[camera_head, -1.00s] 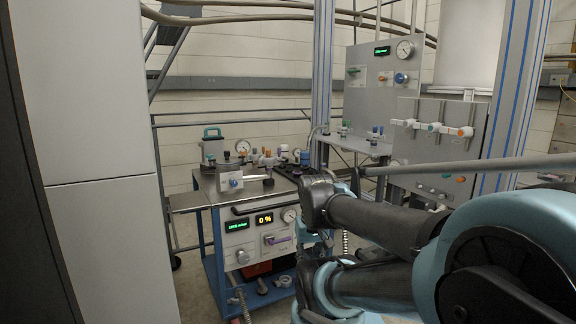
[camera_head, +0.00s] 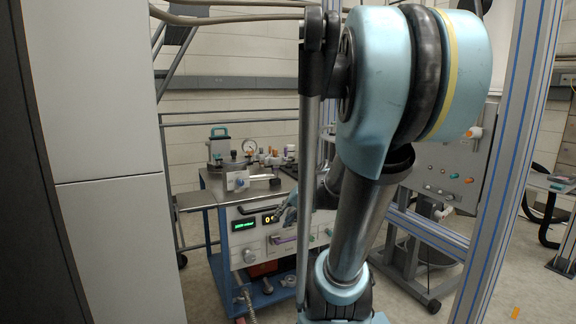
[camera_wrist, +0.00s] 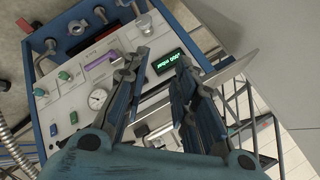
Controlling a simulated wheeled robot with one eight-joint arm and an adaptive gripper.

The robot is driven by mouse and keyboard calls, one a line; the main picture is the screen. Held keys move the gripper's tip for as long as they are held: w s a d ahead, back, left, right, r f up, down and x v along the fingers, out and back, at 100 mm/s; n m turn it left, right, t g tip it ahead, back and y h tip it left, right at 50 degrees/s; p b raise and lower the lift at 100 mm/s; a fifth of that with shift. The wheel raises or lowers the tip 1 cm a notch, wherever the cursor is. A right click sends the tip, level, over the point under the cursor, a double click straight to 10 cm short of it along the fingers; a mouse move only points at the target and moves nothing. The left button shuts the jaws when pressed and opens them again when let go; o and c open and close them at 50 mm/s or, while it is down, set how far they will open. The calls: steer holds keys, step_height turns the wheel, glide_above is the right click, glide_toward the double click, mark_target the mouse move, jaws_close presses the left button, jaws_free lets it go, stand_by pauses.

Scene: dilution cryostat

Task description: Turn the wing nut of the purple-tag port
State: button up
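My gripper (camera_wrist: 160,62) is open and empty in the wrist view, its two dark fingers apart in front of the cart's front panel. In the head view only part of it (camera_head: 288,212) seems to show, beside my arm at the panel. Small coloured fittings (camera_head: 268,157) stand on the cart top, partly hidden by my arm.
The blue-framed cart (camera_head: 217,268) carries a green display (camera_head: 244,225) and a round gauge (camera_wrist: 97,99). A tall grey cabinet (camera_head: 105,200) stands at the left. A blue-striped upright (camera_head: 510,150) stands at the right. A grey valve panel (camera_head: 440,170) is behind my arm.

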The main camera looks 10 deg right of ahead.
steer(key=w+r+m+t+y, duration=0.2)
steer(key=w+r+t, duration=0.1)
steer(key=w, duration=0.5)
steer(key=m+t+h, duration=0.2)
steer(key=m+t, duration=0.6)
steer(key=m, duration=0.1)
glide_toward(287, 160)
steer(key=x, duration=0.8)
steer(key=shift+w+d+f, duration=0.2)
steer(key=shift+w+d, duration=0.05)
steer(key=shift+c, duration=0.2)
jaws_close()
